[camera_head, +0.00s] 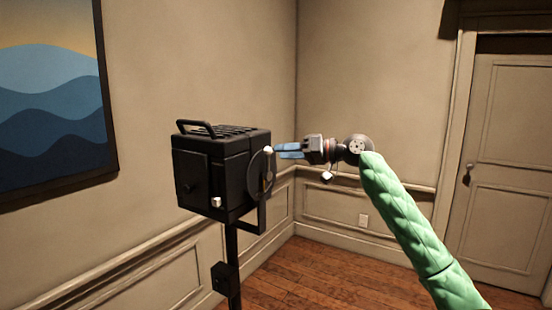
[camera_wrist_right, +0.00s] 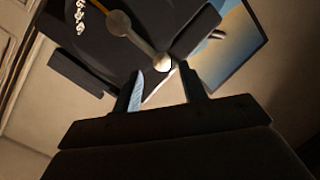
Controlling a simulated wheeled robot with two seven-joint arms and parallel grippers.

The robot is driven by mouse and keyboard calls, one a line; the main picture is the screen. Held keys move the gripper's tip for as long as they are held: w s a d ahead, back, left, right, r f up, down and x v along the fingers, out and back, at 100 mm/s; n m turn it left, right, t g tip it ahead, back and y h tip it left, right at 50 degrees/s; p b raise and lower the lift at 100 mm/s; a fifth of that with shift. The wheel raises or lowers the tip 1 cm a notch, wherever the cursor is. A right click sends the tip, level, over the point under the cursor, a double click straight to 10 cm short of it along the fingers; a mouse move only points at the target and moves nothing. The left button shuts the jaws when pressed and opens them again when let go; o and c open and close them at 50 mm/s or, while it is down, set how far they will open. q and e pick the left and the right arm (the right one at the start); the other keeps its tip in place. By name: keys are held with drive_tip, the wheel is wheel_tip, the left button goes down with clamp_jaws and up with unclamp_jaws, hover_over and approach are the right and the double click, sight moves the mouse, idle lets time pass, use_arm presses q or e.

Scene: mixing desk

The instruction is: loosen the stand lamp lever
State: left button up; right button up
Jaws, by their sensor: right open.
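The black stand lamp (camera_head: 210,175) is a boxy head with a top handle on a dark pole, left of centre in the head view. Its lever is on the right side, with a pale round knob (camera_head: 268,151). In the right wrist view the lever (camera_wrist_right: 140,42) runs from a round hub to a ball knob (camera_wrist_right: 162,63). My right gripper (camera_head: 279,151) is open with blue fingers pointing left at the knob. In the wrist view the right gripper's fingertips (camera_wrist_right: 161,76) lie on either side of the knob's line; I cannot tell whether they touch it. My left gripper is out of view.
A small black box (camera_head: 222,277) is on the lamp pole. A framed wave picture (camera_head: 52,95) hangs on the left wall. A closed door (camera_head: 510,150) is at the right. Wooden floor (camera_head: 320,275) is open between lamp and door.

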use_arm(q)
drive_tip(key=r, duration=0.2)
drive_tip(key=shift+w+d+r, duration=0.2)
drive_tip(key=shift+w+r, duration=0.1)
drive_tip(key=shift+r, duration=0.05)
use_arm(e)
drive_tip(key=shift+v, duration=1.05)
